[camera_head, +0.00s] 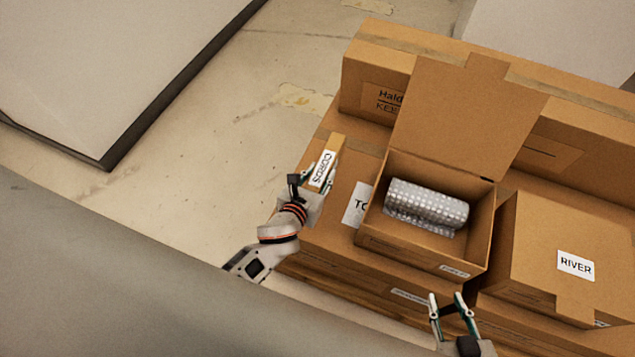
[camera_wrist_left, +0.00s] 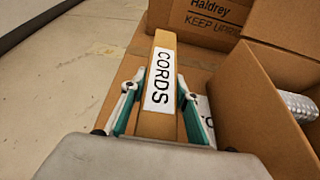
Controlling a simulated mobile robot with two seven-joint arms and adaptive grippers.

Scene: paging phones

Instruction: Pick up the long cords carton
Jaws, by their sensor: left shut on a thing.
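The long cords carton (camera_head: 332,153) is a narrow brown box with a white label reading CORDS. It lies at the left end of the large cartons, beside the open box. In the left wrist view the cords carton (camera_wrist_left: 165,45) runs away from me between the fingers. My left gripper (camera_head: 318,180) is shut on its near part, with a finger on each side; the fingers also show in the left wrist view (camera_wrist_left: 158,105). I cannot tell whether the carton touches the surface below. My right gripper (camera_head: 455,306) is open and empty at the lower right, in front of the cartons.
An open box (camera_head: 415,250) holds a bubble-wrapped roll (camera_head: 427,203), its lid raised. A closed box labelled RIVER (camera_head: 535,240) stands to its right. A long carton marked Haldrey (camera_head: 362,75) stands behind. Bare floor (camera_head: 215,130) lies to the left.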

